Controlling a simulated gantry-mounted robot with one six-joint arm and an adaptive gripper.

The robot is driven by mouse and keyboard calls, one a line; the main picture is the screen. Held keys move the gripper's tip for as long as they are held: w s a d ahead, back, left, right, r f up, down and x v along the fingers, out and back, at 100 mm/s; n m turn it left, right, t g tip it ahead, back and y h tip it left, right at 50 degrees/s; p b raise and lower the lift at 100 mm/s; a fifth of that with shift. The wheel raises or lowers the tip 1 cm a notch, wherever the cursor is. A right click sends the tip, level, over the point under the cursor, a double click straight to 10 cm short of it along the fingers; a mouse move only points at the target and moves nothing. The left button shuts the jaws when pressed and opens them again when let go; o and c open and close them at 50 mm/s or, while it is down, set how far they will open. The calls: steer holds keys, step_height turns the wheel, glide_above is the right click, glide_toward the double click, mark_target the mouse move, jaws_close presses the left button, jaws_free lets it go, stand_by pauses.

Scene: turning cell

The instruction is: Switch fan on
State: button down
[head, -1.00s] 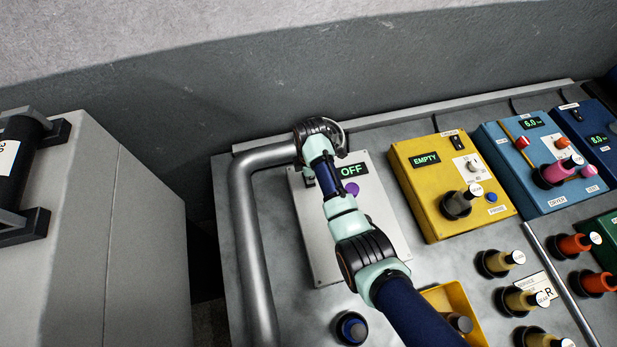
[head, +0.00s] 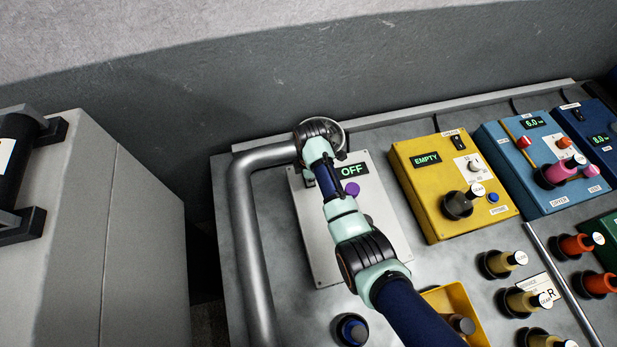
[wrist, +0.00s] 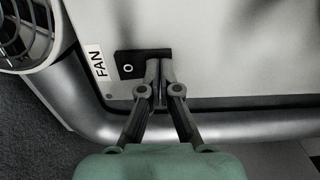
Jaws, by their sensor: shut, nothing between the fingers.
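The fan switch (wrist: 128,68) is a black rocker with a white O mark, set beside a FAN label (wrist: 98,64) on a pale control box in the wrist view. My gripper (wrist: 162,82) is shut and empty, with its fingertips over the right part of the switch and hiding that end. I cannot tell whether they touch it. In the head view my arm reaches over the white control box (head: 388,222), whose display (head: 351,170) reads OFF. My gripper's fingers are hidden there behind the arm.
A thick grey pipe (head: 245,220) bends around the box's left side. A round grille (wrist: 25,30) shows in the wrist view. A yellow box (head: 428,185) reading EMPTY and a blue box (head: 518,170) stand to the right.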

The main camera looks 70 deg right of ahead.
steer(key=shift+r, duration=0.1)
step_height(320, 180, up, 7)
steer(key=p, duration=0.7)
steer(key=shift+p, duration=0.4)
